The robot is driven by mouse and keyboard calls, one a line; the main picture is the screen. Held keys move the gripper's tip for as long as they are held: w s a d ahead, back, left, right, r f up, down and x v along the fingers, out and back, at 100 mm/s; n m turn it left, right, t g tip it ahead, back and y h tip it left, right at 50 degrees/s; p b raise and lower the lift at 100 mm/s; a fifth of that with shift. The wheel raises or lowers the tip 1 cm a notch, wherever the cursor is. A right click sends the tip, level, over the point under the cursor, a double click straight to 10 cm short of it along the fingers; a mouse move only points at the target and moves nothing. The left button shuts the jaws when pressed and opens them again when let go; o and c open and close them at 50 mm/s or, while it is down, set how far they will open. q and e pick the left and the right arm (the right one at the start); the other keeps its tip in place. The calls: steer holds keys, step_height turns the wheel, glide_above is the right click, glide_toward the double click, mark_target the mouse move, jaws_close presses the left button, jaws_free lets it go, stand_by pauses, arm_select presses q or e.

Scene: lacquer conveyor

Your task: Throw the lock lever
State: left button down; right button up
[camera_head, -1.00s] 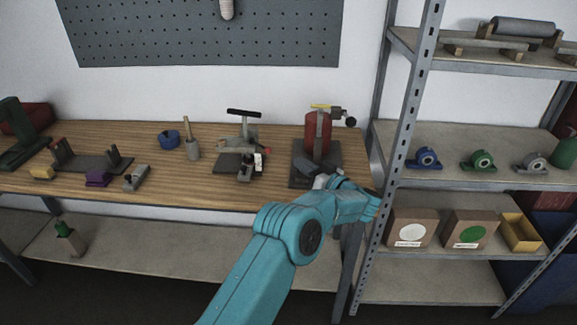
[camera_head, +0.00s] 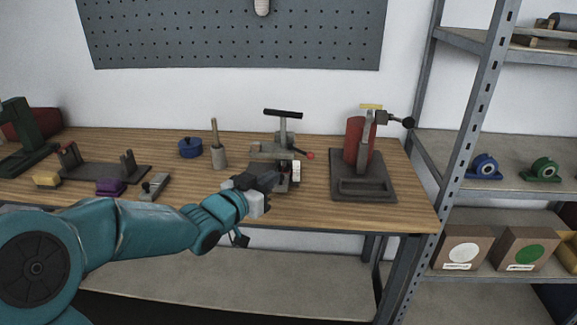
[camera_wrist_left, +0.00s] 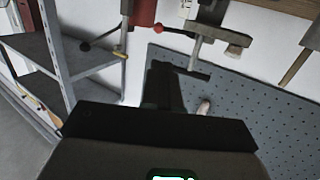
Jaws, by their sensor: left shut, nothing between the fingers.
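A bench fixture with a black T-handle (camera_head: 283,114) stands on the workbench, with a short lever ending in a red knob (camera_head: 309,155) at its right side. In the left wrist view the red knob (camera_wrist_left: 159,28) and T-handle (camera_wrist_left: 188,71) show beyond the fingers. To its right, a red cylinder device (camera_head: 357,145) carries a lever with a black ball (camera_head: 408,123). I cannot tell which lever is the lock lever. My left gripper (camera_head: 268,181) is shut and empty, in front of the T-handle fixture and partly hiding its base. My right gripper is not in view.
The wooden bench (camera_head: 300,211) has a blue pot (camera_head: 190,148), a grey holder with a stick (camera_head: 219,155) and small blocks at left. A metal shelf post (camera_head: 470,120) stands right of the bench. A pegboard (camera_head: 235,35) hangs behind.

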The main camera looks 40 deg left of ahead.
mark_target(309, 158)
arm_select(q)
steer(key=w, duration=0.4)
steer(key=w+f+p, duration=0.1)
steer(key=w, duration=0.3)
steer(key=w+p, duration=0.1)
steer(key=w, duration=0.3)
steer(key=shift+w+f, duration=0.2)
steer(key=shift+f, duration=0.1)
steer(key=shift+w+a+f, duration=0.1)
steer(key=shift+w+a, duration=0.05)
steer(key=shift+w, duration=0.5)
steer(key=shift+w+f, duration=0.1)
